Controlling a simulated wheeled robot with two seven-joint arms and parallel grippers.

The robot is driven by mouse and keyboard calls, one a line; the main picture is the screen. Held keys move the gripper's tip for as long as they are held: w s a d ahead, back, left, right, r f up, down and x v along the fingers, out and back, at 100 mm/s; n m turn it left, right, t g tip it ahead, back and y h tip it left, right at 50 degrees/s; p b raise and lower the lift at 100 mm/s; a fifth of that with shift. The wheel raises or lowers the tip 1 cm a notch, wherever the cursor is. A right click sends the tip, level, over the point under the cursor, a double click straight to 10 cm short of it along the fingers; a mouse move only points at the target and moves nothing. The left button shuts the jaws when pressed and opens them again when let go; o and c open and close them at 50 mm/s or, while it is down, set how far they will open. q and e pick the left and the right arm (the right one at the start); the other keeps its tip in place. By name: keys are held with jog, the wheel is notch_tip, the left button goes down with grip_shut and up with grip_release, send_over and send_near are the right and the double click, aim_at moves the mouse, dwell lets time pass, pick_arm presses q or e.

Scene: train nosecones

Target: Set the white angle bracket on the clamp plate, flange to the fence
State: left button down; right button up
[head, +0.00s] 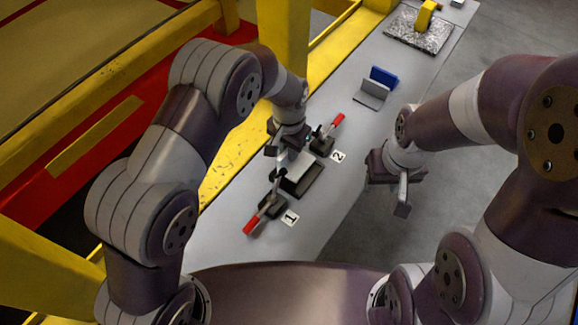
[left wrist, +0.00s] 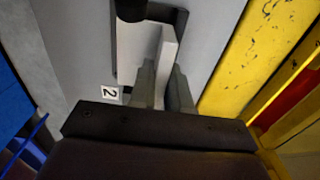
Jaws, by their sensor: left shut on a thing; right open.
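The white angle bracket (head: 301,164) shows as a pale flat face over the dark clamp plate (head: 309,184) in the head view. In the left wrist view one leg of the bracket (left wrist: 168,45) stands as a thin white edge between my fingers. My left gripper (head: 282,160) is shut on that leg, right at the plate; its fingers also show in the left wrist view (left wrist: 163,88). I cannot tell whether the bracket rests fully on the plate. The fence is hard to make out behind the gripper. My right gripper (head: 403,195) is open and empty, right of the table.
Red-handled toggle clamps stand at both ends of the plate, one by label 1 (head: 267,204) and one by label 2 (head: 326,138). A blue and grey piece (head: 378,85) stands farther along the table (head: 340,190). A yellow post (head: 285,40) rises close behind my left arm.

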aim_at(297, 159)
pick_arm(q)
jog(key=f, duration=0.1)
jog(key=f+b, duration=0.2)
jog(key=shift+w+d+f, duration=0.2)
jog(key=shift+d+f, duration=0.05)
jog(key=shift+f, duration=0.1)
jog(key=shift+r, duration=0.1)
jog(key=shift+s+a+r, duration=0.1)
jog(key=shift+a+r, duration=0.05)
jog(key=shift+a, duration=0.05)
jog(key=c, duration=1.1)
grip_release()
jog(key=shift+d+f, duration=0.1)
jog(key=shift+f, duration=0.1)
